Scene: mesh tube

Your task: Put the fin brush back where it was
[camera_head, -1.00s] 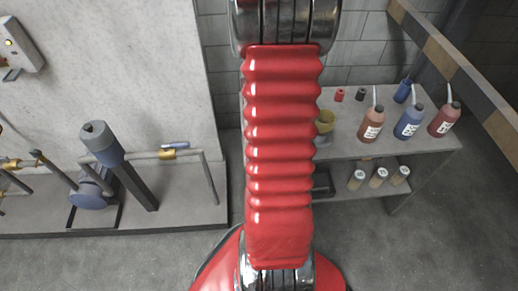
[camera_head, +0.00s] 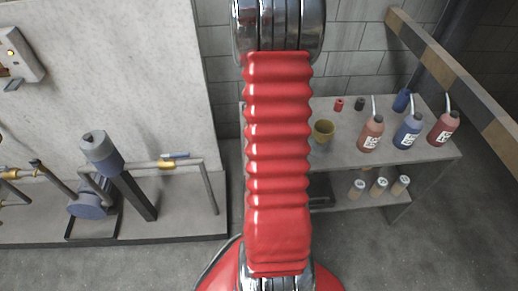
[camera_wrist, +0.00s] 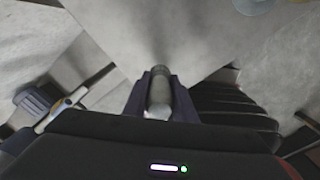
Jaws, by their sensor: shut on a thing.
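In the wrist view my gripper (camera_wrist: 160,85) is shut on a short, grey-and-pale cylindrical thing, which I take to be the fin brush (camera_wrist: 160,90). It sits between the two dark fingers and points away from the wrist. Its far end looks rounded and mesh-like; the rest is hidden by the fingers and wrist housing. A pale flat surface (camera_wrist: 160,25) lies beyond it; I cannot tell whether they touch. In the head view my red arm hides the gripper and the brush.
A grey two-level shelf (camera_head: 425,158) stands at right in the head view. It bears a yellow cup (camera_head: 323,131), a red bottle (camera_head: 371,134), a blue bottle (camera_head: 407,132) and a dark red bottle (camera_head: 443,128). A blue-grey pump (camera_head: 90,200) with pipes stands at left.

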